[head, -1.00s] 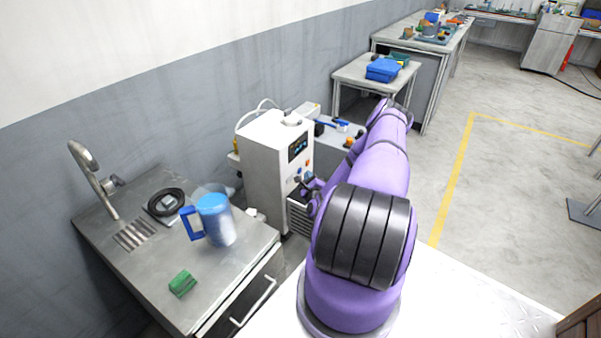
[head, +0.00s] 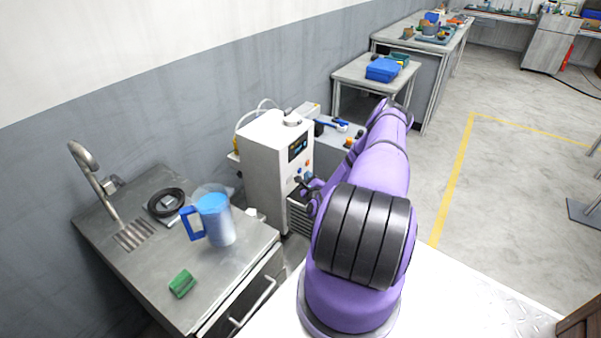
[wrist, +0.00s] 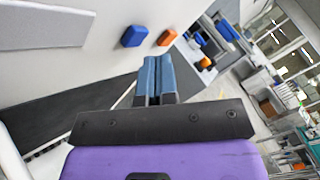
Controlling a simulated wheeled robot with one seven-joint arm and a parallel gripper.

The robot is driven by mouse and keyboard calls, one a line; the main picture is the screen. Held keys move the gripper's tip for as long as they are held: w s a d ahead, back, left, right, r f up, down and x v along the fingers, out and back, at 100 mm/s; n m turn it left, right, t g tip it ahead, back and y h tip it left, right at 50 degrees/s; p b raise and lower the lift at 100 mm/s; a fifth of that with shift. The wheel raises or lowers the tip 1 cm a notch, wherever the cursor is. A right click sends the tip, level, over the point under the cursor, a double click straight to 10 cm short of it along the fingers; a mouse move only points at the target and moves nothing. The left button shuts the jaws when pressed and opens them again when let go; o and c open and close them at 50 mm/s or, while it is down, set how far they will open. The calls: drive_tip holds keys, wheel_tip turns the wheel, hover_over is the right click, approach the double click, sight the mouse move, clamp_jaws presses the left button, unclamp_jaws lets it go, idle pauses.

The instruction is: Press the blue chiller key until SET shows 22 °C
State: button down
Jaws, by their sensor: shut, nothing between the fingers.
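The chiller is a white upright cabinet (head: 262,165) beside the sink bench, with a dark display (head: 298,147) on its front. The display's digits are too small to read. In the wrist view the blue key (wrist: 133,36) and an orange key (wrist: 166,37) stand out from the white panel. My gripper (wrist: 153,62) is shut and empty, its blue-grey fingertips pointing at the panel just below the two keys in the picture. A gap shows between the tips and the blue key. In the head view my gripper (head: 306,184) is at the chiller's front, partly hidden by my arm.
A small table with a blue case (head: 382,69) stands behind. Open floor (head: 510,160) lies to the right.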

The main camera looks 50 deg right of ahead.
drive_tip(key=shift+w, duration=0.1)
idle(0.5)
drive_tip(key=shift+w, duration=0.35)
drive_tip(key=shift+w+a, duration=0.1)
drive_tip(key=shift+w, duration=0.35)
idle(0.7)
drive_tip(key=shift+s, duration=0.9)
drive_tip(key=shift+s+d, duration=0.15)
drive_tip(key=shift+s, duration=1.1)
drive_tip(key=shift+s+d, duration=0.15)
drive_tip(key=shift+s, duration=1.1)
idle(0.7)
